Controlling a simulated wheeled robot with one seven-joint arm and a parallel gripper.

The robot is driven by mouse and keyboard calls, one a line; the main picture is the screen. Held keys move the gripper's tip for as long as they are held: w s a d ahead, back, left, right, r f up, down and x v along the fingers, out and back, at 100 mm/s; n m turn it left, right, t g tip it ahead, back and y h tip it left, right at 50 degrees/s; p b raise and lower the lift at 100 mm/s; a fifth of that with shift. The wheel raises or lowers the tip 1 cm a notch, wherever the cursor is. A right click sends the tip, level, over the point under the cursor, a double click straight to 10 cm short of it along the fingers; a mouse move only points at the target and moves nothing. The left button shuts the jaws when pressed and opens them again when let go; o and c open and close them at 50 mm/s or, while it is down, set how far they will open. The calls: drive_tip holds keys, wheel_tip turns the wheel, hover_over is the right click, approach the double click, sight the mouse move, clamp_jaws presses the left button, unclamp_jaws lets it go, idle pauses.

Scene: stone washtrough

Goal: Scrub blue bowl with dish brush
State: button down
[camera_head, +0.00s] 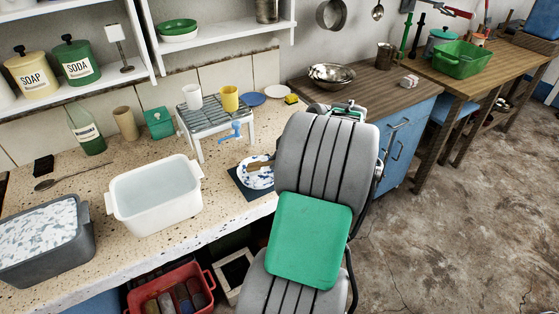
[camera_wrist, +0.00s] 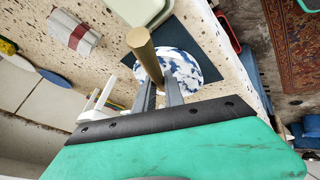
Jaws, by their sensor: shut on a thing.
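The blue bowl (camera_head: 258,181), white with blue blotches, sits on a dark mat (camera_head: 240,188) at the counter's front, left of my arm. In the wrist view the bowl (camera_wrist: 186,70) lies just beyond my fingers. My gripper (camera_wrist: 160,88) is shut on the brown handle of the dish brush (camera_wrist: 143,50), which stands over the bowl. The brush handle (camera_head: 262,165) also shows above the bowl in the head view. The bristles are hidden, so I cannot tell whether they touch the bowl. In the head view my arm hides my gripper.
A white basin (camera_head: 154,204) stands left of the mat. A small rack (camera_head: 214,118) with a blue tap behind the bowl carries a white cup (camera_head: 193,96) and a yellow cup (camera_head: 230,98). A grey tub (camera_head: 42,240) is at far left. A blue plate (camera_head: 251,99) lies behind.

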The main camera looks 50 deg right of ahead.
drive_tip(key=shift+s+d, duration=0.45)
drive_tip(key=shift+s, duration=0.3)
drive_tip(key=shift+s+d, duration=0.45)
drive_tip(key=shift+s, duration=0.3)
drive_tip(key=shift+w+a+f+b, duration=0.1)
drive_tip(key=shift+w+a+b, duration=0.4)
drive_tip(key=shift+w, duration=0.35)
drive_tip(key=shift+w+a+b, duration=0.35)
drive_tip(key=shift+w+a, duration=0.25)
drive_tip(key=shift+w, duration=0.25)
drive_tip(key=shift+s+d, duration=0.55)
drive_tip(key=shift+s, duration=0.3)
drive_tip(key=shift+s+d, duration=0.55)
drive_tip(key=shift+s, duration=0.3)
drive_tip(key=shift+w+a+b, duration=0.5)
drive_tip(key=shift+w+a, duration=0.05)
drive_tip(key=shift+w, duration=0.25)
drive_tip(key=shift+w+a, duration=0.3)
drive_tip(key=shift+w, duration=0.2)
drive_tip(key=shift+w+a, duration=0.25)
drive_tip(key=shift+w, duration=0.2)
wheel_tip(320, 180, up, 8)
drive_tip(key=p, duration=0.4)
drive_tip(key=shift+f, duration=0.35)
